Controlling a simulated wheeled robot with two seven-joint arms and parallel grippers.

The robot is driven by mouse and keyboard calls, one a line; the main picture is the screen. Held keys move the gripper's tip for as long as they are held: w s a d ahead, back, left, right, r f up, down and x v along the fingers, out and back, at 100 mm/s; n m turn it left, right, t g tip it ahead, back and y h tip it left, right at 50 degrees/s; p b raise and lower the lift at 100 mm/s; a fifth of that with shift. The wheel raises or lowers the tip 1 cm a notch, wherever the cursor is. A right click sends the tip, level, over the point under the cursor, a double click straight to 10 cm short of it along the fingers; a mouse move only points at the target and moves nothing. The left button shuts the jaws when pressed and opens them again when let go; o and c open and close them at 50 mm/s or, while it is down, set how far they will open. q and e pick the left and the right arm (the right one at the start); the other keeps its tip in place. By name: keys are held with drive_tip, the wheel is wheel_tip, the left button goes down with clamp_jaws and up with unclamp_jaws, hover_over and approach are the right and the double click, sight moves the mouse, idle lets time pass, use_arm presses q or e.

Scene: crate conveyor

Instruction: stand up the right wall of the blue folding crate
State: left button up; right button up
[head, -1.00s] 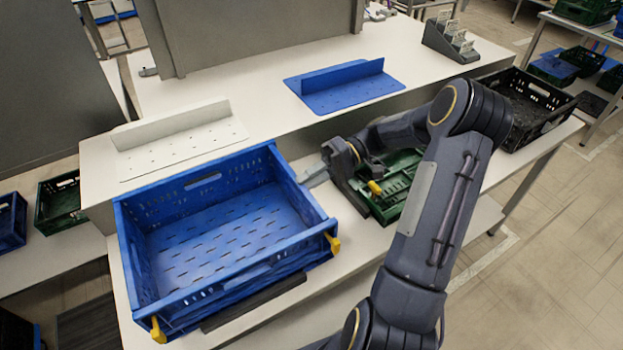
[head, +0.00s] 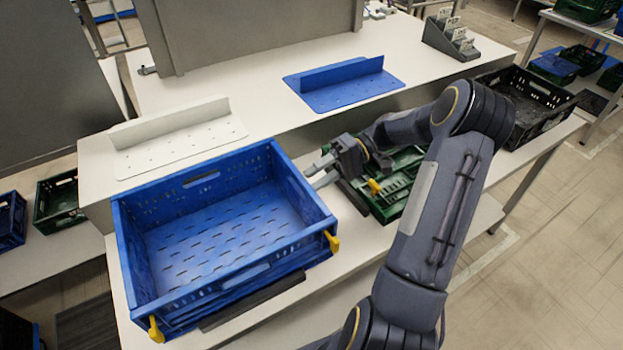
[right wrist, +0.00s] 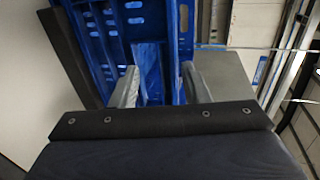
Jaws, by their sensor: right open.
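The blue folding crate (head: 185,305) sits on the white bench at the left of the head view. Its far, left and near walls stand. Its right wall (head: 292,190) also looks upright, with its top edge near the level of the others. My right gripper (head: 322,172) is open just outside this wall, its fingers pointing at it. In the right wrist view, the two grey fingers (right wrist: 160,88) are apart with blue crate parts (right wrist: 150,45) beyond and between them. I cannot tell whether they touch the wall. My left gripper is not in view.
A green crate (head: 408,200) lies under and beside my right forearm. A black crate (head: 540,84) stands farther right. A white bracket plate (head: 180,140) and a blue one (head: 345,88) lie on the raised bench behind. Yellow latches (head: 333,242) stick out at the blue crate's near corners.

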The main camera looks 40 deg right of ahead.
drive_tip(key=v, duration=0.6)
drive_tip(key=shift+a+r, duration=0.1)
idle(0.5)
